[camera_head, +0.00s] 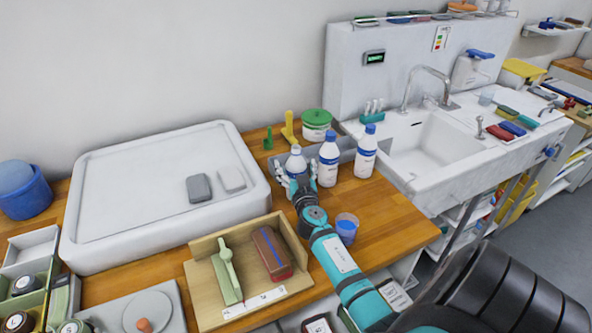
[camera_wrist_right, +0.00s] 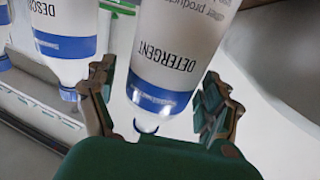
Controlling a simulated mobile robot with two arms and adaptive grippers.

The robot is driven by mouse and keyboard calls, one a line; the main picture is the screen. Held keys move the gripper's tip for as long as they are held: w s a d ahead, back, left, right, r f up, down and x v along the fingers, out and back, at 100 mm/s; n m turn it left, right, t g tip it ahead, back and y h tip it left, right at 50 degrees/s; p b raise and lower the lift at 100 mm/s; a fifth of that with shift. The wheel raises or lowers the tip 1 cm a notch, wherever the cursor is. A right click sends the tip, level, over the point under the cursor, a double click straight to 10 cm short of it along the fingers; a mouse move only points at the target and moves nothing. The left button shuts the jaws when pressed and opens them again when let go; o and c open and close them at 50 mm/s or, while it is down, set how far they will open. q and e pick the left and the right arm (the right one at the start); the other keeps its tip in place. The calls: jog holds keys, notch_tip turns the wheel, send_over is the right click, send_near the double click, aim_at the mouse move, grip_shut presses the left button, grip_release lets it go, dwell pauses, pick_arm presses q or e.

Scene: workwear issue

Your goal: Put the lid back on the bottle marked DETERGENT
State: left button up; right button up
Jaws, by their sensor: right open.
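The white bottle marked DETERGENT (camera_wrist_right: 180,55) fills the middle of the right wrist view, its lettering upside down there. Its narrow neck (camera_wrist_right: 146,126) shows pale with a blue ring. In the head view this appears to be the leftmost bottle (camera_head: 296,161), upright, with a pale top and no blue cap showing. My right gripper (camera_head: 298,180) is open, its fingers on either side of the bottle in the wrist view (camera_wrist_right: 155,105); I cannot tell whether they touch it. I cannot make out a loose lid. My left gripper is not in view.
Two blue-capped bottles (camera_head: 328,160) (camera_head: 365,152) stand close on the right. A grey trough (camera_head: 345,143) lies behind. A translucent blue cup (camera_head: 347,228) stands by my right arm. A wooden tray (camera_head: 205,297) and a white raised tray (camera_head: 130,190) lie left; the sink (camera_head: 430,148) is right.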

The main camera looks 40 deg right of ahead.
aim_at(297, 153)
jog(key=c, duration=1.6)
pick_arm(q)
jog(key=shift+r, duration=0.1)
pick_arm(e)
jog(key=shift+o, duration=0.2)
jog(key=shift+r, duration=0.25)
pick_arm(q)
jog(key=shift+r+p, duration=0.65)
jog(key=shift+p, duration=0.1)
pick_arm(e)
jog(key=shift+r, duration=1.2)
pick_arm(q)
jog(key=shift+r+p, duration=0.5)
pick_arm(e)
notch_tip(297, 153, up, 3)
jog(key=shift+r, duration=0.2)
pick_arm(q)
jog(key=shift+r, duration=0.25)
pick_arm(e)
jog(key=shift+r, duration=1.85)
